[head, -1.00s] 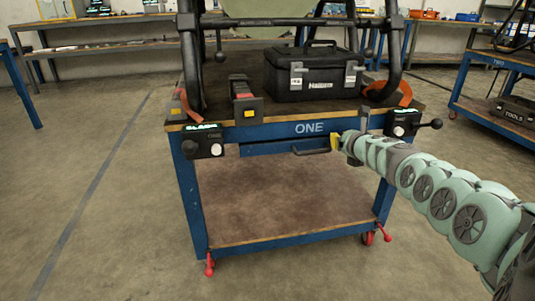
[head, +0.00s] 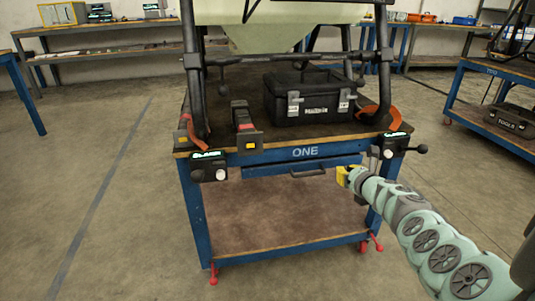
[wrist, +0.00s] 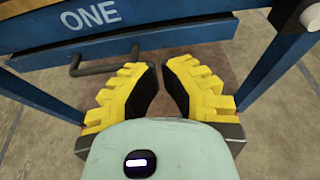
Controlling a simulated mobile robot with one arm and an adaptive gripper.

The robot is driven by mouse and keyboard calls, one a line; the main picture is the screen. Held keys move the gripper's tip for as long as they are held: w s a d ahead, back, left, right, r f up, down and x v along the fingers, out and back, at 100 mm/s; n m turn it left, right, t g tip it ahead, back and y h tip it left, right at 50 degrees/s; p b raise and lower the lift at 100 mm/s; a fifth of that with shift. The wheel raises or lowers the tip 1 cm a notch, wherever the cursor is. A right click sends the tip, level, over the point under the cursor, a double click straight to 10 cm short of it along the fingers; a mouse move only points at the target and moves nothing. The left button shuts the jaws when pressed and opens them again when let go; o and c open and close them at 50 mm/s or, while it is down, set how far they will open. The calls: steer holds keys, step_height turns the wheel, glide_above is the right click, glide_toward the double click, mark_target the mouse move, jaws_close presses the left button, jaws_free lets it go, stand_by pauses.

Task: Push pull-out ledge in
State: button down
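The pull-out ledge (head: 265,166) is a blue panel under the front edge of the table marked ONE. A dark bar handle (head: 307,172) sticks out from its front. The ledge (wrist: 150,40) and handle (wrist: 103,65) also show at the top of the wrist view. How far out the ledge stands is hard to tell. My gripper (head: 345,176) has yellow fingers and is just right of the handle, in front of the table. In the wrist view the fingers (wrist: 161,68) are apart with nothing between them, right of the handle and not touching it.
The blue table (head: 197,225) has a lower wooden shelf (head: 285,212). A black case (head: 312,97) and dark drone legs (head: 192,70) stand on top. Black boxes (head: 209,167) flank the ledge at the corners. The floor left of the table is clear.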

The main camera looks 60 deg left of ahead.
steer(key=shift+p+v, duration=2.75)
steer(key=shift+p, duration=0.05)
